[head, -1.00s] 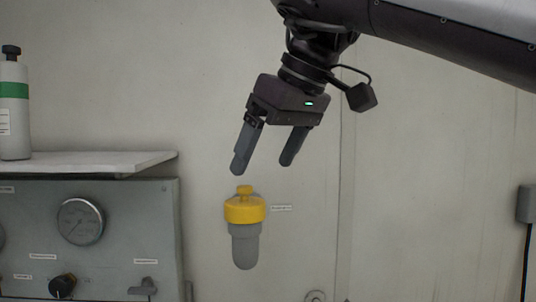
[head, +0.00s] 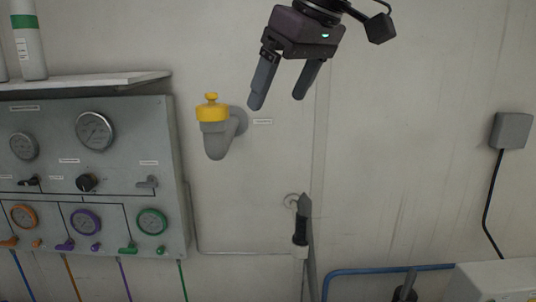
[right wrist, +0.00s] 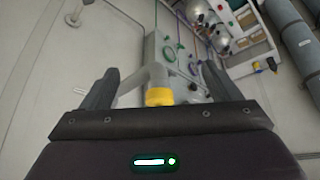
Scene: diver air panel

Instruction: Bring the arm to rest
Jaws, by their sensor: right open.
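My right gripper (head: 278,102) hangs near the top middle of the head view, fingers pointing down and apart, with nothing between them. It is up and to the right of a grey wall fitting (head: 216,140) with a yellow cap (head: 212,112). In the right wrist view the two fingers (right wrist: 160,72) also stand apart. The yellow cap (right wrist: 159,96) shows between them there, beyond the gripper, and no contact is visible. My left gripper is not in the head view.
A grey gauge panel (head: 110,175) is at left, under a shelf (head: 95,82) with a green-banded bottle (head: 28,50). A dark upright pointed object (head: 302,225) rises at bottom centre. A grey wall box (head: 512,130) is at right. The wall right of the gripper is bare.

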